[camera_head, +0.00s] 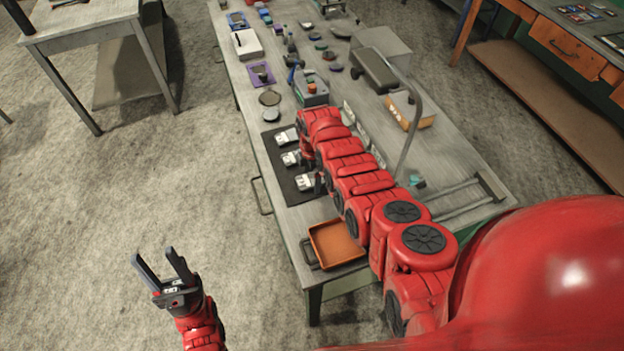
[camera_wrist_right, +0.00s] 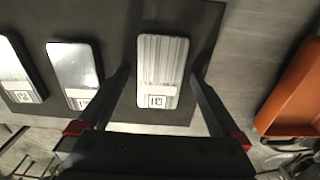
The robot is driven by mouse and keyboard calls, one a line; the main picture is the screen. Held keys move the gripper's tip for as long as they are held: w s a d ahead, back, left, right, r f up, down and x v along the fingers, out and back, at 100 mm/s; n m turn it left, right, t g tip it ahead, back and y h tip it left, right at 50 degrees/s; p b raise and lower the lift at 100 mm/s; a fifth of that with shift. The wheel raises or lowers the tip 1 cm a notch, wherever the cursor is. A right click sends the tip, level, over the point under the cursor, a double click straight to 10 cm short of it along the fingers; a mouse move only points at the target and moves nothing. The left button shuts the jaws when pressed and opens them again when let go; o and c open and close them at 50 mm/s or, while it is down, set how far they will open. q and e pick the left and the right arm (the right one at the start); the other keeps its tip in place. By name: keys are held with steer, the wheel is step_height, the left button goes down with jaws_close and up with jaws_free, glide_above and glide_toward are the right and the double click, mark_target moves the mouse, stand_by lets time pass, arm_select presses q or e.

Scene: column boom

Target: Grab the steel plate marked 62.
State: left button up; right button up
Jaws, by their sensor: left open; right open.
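Three steel plates lie in a row on a dark mat (camera_head: 276,160): a far one (camera_head: 286,137), a middle one (camera_head: 290,158) and a near one (camera_head: 305,182). In the right wrist view, the left plate (camera_wrist_right: 18,68), the middle plate (camera_wrist_right: 74,68) and the right plate (camera_wrist_right: 162,62) each carry a small label. I cannot read the numbers surely, so I cannot tell which is 62. My right gripper (camera_wrist_right: 161,78) is open and empty, its fingers either side of the right plate in that view. My left gripper (camera_head: 155,256) is open and empty, over the floor.
An orange tray (camera_head: 336,244) sits at the bench's near end, right of the mat in the wrist view (camera_wrist_right: 296,92). A thin grey post (camera_head: 411,135) and a grey machine (camera_head: 375,68) stand beyond my right arm. Small items crowd the far bench.

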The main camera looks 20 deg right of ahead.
jaws_close()
stand_by(0.4)
steer(key=shift+r, duration=0.1)
